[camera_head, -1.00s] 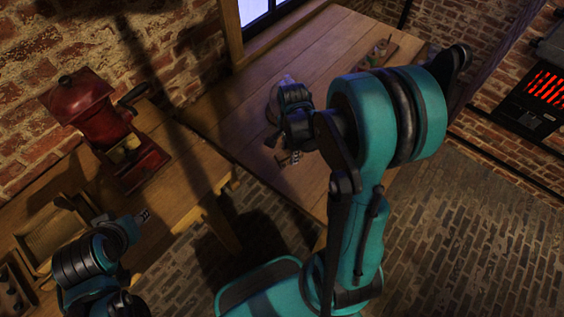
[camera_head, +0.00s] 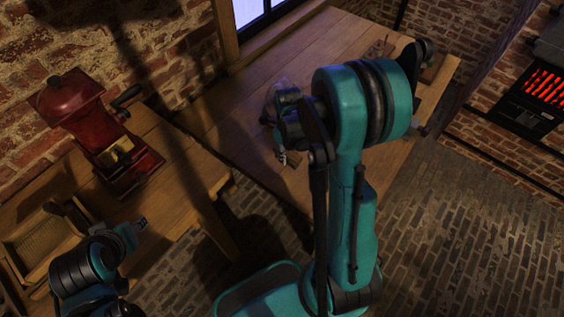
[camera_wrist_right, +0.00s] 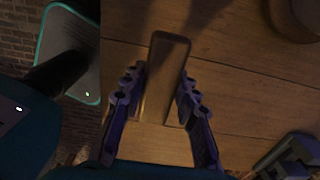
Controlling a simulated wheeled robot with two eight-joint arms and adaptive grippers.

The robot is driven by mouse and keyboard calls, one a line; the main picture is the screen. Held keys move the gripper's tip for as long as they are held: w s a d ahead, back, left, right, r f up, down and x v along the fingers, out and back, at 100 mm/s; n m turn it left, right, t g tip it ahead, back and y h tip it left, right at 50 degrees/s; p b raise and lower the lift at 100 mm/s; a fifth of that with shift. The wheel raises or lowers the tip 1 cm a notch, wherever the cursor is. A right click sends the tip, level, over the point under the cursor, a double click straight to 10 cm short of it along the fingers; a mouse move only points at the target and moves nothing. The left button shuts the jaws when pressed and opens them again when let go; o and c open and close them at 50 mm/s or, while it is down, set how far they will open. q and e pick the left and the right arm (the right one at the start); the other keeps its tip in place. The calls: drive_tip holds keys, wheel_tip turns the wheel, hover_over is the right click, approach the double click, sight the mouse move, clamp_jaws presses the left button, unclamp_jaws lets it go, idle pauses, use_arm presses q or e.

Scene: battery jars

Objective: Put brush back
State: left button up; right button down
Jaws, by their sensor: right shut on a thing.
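The brush (camera_wrist_right: 165,72) shows in the right wrist view as a brown, flat, oblong block over the wooden table. My right gripper (camera_wrist_right: 158,98) has one finger on each side of it and is shut on it. In the head view my right gripper (camera_head: 282,157) is over the near left part of the table, mostly behind my arm. A small brown piece of the brush (camera_head: 294,160) shows beside its fingertips. I cannot tell if the brush touches the table. My left gripper (camera_head: 142,222) is at the lower left, away from the brush; its fingers are too small to read.
The wooden table (camera_head: 240,112) has free room at its left. A pale glassy thing (camera_head: 280,84) stands behind my right gripper. A red grinder (camera_head: 100,130) and a wooden tray (camera_head: 45,238) are on the left bench. A dark round thing (camera_wrist_right: 295,15) shows in the wrist view.

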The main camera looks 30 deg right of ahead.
use_arm(q)
drive_tip(key=shift+f, duration=0.35)
use_arm(e)
drive_tip(key=shift+w+a+f, duration=0.4)
drive_tip(key=shift+w+f, duration=0.25)
drive_tip(key=shift+w, duration=0.2)
use_arm(q)
drive_tip(key=shift+f, duration=0.1)
use_arm(e)
drive_tip(key=shift+w+f, duration=0.1)
drive_tip(key=shift+f, duration=0.05)
use_arm(q)
drive_tip(key=shift+f+b, duration=0.95)
drive_tip(key=shift+b, duration=0.25)
use_arm(e)
wheel_tip(320, 180, down, 4)
drive_tip(key=shift+r, duration=0.1)
use_arm(q)
drive_tip(key=shift+r, duration=0.1)
use_arm(e)
drive_tip(key=shift+r, duration=0.1)
use_arm(q)
drive_tip(key=shift+f, duration=0.2)
use_arm(e)
drive_tip(key=shift+f, duration=0.25)
drive_tip(key=c, duration=1.2)
unclamp_jaws()
drive_tip(key=shift+r, duration=0.1)
drive_tip(key=shift+o, duration=0.2)
